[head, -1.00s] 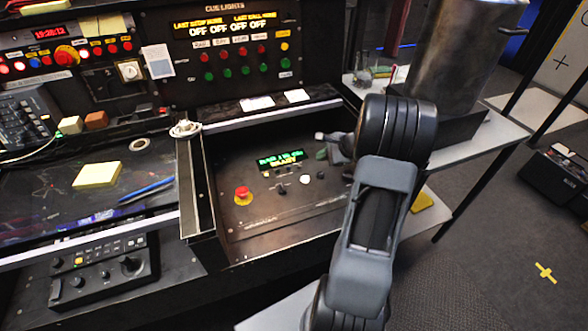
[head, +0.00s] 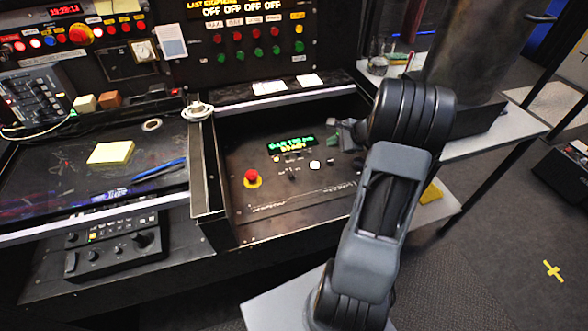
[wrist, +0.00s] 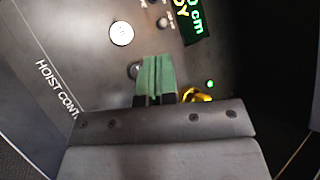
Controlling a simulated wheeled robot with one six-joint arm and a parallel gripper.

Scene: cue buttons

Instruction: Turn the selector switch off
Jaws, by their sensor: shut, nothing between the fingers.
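The hoist control panel (head: 275,205) sits in the recessed console, under a green-lit display (head: 290,145). My gripper, with green fingertips (wrist: 157,77), is shut and empty above the panel; in the head view it shows at the panel's right side (head: 335,141), partly behind my arm. A dark round knob (wrist: 134,70) lies just beside the fingertips, partly covered by them. A yellow part (wrist: 196,96) is on their other side, half hidden by the gripper body, near a lit green lamp (wrist: 210,83). I cannot tell which is the selector switch, its position, or whether the fingers touch anything.
A white round button (wrist: 121,33) and a small knob (wrist: 163,22) are near the fingertips. A red emergency button (head: 251,177) is at the panel's left. Raised walls (head: 206,165) border the recess. A metal cylinder (head: 470,65) stands at the right.

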